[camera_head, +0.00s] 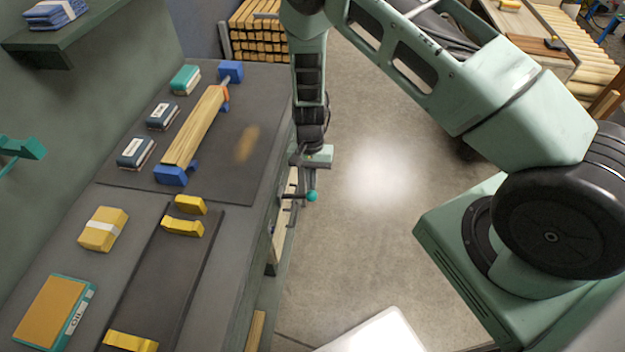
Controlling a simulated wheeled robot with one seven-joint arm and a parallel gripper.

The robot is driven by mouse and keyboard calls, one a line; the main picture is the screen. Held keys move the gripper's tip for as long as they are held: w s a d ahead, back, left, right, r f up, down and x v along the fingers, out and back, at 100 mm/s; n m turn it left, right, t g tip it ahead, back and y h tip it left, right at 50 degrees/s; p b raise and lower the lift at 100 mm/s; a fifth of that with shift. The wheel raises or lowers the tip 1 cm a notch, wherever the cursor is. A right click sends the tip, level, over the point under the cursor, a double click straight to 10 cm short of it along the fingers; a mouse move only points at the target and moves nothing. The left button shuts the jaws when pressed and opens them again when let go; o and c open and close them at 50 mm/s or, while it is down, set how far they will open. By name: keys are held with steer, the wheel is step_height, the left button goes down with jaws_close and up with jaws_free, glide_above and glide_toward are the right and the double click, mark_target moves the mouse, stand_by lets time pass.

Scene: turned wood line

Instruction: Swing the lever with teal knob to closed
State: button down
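The teal knob (312,196) is a small ball at the end of a short dark lever (297,197). The lever sticks out to the right from the front side of the workbench, below its top edge. My gripper (312,158) is at the lower end of my arm, close beside the bench edge and just above the knob in the picture. A small gap shows between the gripper body and the knob. The fingers are too small and partly hidden, so I cannot tell whether they are open or touch the lever.
The workbench (228,240) fills the left side, with a turned-wood blank (195,125) between blue holders, yellow blocks (183,227), and several small packs. Stacked timber (258,32) stands at the back.

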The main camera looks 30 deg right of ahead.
steer(key=shift+a+r, duration=0.2)
stand_by(0.5)
steer(key=shift+s+r+p, duration=0.1)
steer(key=shift+r+p, duration=0.45)
steer(key=shift+r, duration=0.15)
steer(key=shift+d+f, duration=0.1)
